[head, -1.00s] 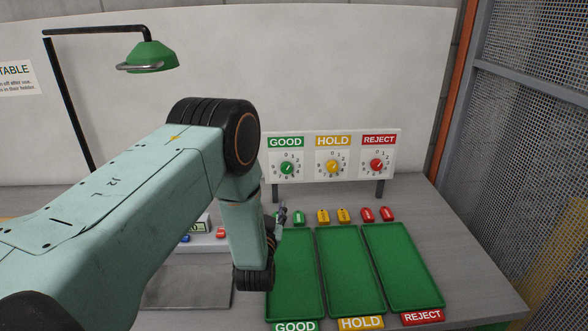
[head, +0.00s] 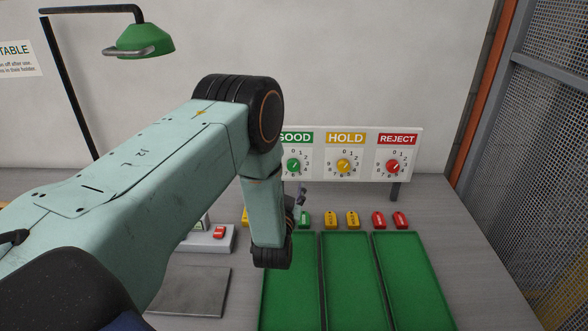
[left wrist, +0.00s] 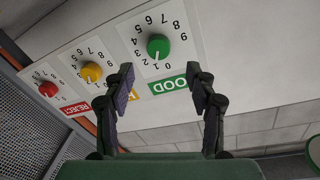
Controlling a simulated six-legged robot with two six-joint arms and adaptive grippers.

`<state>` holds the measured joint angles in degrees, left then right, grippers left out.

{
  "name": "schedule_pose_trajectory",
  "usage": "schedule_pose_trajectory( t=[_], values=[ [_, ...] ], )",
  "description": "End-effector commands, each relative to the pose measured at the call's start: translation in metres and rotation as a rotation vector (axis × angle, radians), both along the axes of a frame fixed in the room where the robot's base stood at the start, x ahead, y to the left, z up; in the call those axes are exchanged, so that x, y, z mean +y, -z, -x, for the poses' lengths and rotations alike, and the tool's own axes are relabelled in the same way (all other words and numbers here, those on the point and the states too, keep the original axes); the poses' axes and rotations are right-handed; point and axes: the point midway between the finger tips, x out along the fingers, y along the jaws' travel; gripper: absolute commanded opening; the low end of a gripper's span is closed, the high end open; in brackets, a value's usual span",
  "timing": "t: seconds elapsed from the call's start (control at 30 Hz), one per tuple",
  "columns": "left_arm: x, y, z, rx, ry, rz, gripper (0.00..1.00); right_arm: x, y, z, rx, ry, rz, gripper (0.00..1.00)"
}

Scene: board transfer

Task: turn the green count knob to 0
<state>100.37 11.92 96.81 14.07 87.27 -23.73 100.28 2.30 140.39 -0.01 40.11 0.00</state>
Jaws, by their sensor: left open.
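The green count knob (head: 293,165) is on the GOOD dial of the upright white panel (head: 372,176), partly beside my left arm's elbow in the head view. In the left wrist view the green knob (left wrist: 158,46) shows upside down, with its digits around it; its mark seems to be near 1 or 2, but I cannot tell exactly. My left gripper (left wrist: 160,82) is open and empty, its fingers apart on either side of the GOOD label (left wrist: 170,85), with the knob beyond the tips. In the head view the left gripper (head: 300,197) is small, below the dial. My right gripper is out of view.
The yellow HOLD knob (head: 344,166) and red REJECT knob (head: 394,167) are to the right. Yellow, green and red tags (head: 352,220) lie below the panel, behind green trays (head: 410,285). A green lamp (head: 140,40) stands left; a mesh fence (head: 540,150) is right.

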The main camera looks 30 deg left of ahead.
Motion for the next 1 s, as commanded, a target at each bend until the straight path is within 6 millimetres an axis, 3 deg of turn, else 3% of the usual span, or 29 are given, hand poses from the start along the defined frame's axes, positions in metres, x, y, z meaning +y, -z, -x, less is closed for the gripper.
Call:
schedule_pose_trajectory(
  t=[0.5, 0.93, 1.0],
  values=[
    [0.026, 0.000, -0.056, 0.000, 0.000, -0.002, 0.56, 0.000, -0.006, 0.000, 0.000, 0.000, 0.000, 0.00],
    [0.029, -0.001, -0.066, 0.000, 0.000, -0.001, 0.56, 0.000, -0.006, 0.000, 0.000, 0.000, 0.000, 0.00],
    [0.029, -0.001, -0.066, 0.000, 0.000, -0.001, 0.50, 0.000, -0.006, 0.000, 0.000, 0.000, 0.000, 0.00]
  ],
)
